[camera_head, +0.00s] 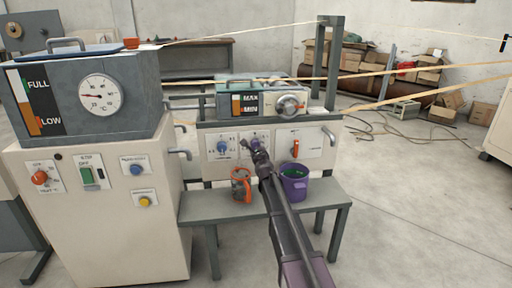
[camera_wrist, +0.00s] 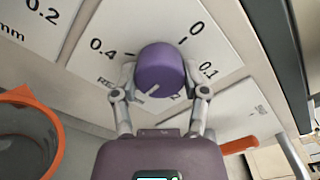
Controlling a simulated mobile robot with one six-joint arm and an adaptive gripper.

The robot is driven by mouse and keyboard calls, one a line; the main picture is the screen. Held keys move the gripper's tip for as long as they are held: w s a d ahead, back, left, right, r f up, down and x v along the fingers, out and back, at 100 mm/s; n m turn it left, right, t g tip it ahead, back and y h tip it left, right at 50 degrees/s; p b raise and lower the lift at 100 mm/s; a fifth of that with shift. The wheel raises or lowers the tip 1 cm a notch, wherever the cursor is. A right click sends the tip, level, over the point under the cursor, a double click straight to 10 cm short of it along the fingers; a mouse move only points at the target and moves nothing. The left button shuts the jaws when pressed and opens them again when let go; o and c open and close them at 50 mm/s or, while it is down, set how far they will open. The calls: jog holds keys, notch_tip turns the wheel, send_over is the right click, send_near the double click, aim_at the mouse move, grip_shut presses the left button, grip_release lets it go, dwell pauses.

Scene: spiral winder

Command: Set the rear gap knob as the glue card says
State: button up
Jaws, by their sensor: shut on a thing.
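My gripper (camera_head: 252,146) is at the middle dial of the white front panel. In the wrist view my gripper (camera_wrist: 163,82) is shut on a purple knob (camera_wrist: 162,62), one finger on each side. The dial plate (camera_wrist: 110,28) around the knob shows 0.4 at upper left, 0 at upper right and 0.1 at right. The lower part of the dial is hidden by my gripper. I cannot make out a glue card in either view.
A blue knob (camera_head: 222,146) is on the dial to the left. A red-orange lever (camera_head: 295,148) is on the right. An orange jug (camera_head: 241,185) and a purple bucket (camera_head: 294,187) stand on the grey bench (camera_head: 200,210) below. Pipes stick out at both panel sides.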

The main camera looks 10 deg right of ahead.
jog(key=shift+w, duration=0.1)
dwell(0.4)
jog(key=o, duration=1.1)
jog(key=shift+o, duration=0.2)
jog(key=shift+s, duration=0.2)
jog(key=s, duration=1.1)
jog(key=shift+s, duration=0.4)
jog(key=shift+a, duration=0.1)
